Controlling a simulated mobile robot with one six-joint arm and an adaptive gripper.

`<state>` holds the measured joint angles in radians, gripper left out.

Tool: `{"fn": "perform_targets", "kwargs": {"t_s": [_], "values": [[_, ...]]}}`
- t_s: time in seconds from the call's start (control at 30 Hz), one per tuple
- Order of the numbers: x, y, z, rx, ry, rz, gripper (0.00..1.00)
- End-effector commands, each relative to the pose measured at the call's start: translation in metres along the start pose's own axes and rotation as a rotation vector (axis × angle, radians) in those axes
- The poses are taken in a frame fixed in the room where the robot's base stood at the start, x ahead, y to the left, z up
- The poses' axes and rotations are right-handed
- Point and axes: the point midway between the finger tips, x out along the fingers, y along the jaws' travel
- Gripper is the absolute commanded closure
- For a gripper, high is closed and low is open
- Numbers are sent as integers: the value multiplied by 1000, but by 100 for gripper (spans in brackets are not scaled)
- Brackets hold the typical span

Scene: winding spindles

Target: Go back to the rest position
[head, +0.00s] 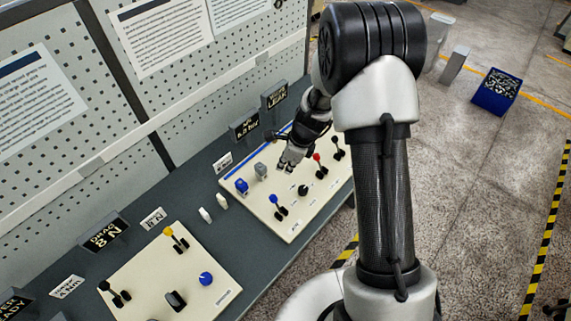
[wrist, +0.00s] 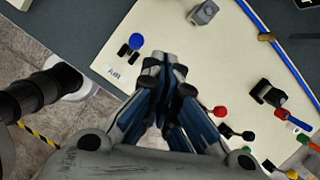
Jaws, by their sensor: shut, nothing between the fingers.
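My gripper (head: 287,168) hangs above the right-hand cream control panel (head: 294,226) on the grey bench. Its fingers are shut together with nothing between them. In the wrist view my gripper (wrist: 165,60) points over the bare cream surface, just right of a blue-knobbed lever (wrist: 136,42). I cannot tell whether the fingertips touch the panel. The panel carries a grey block (head: 260,171), a blue knob (head: 241,186), a black knob (head: 303,189) and a red-topped lever (head: 318,158). My arm hides part of the panel's right side.
A second cream panel with a yellow-topped lever (head: 169,232) and a blue dial (head: 205,278) lies at lower left. Label blocks (head: 243,127) stand along the bench back, below a perforated wall.

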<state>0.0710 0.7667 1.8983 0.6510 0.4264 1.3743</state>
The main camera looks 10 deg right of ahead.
Motion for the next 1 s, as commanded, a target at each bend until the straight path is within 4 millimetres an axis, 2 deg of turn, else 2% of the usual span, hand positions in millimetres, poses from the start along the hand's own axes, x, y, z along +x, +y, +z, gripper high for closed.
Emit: {"fn": "perform_targets", "kwargs": {"t_s": [0.27,0.37,0.47,0.57,0.67,0.8,1.0], "values": [[0,0,0,-2,0,0,100],[-6,1,2,-40,-4,-7,100],[-24,5,8,-159,-13,-23,100],[-52,17,14,-358,-16,-48,100],[-80,37,15,-586,-8,-72,100],[-114,72,6,-899,25,-106,100],[-143,130,-23,-1328,114,-141,100]]}}
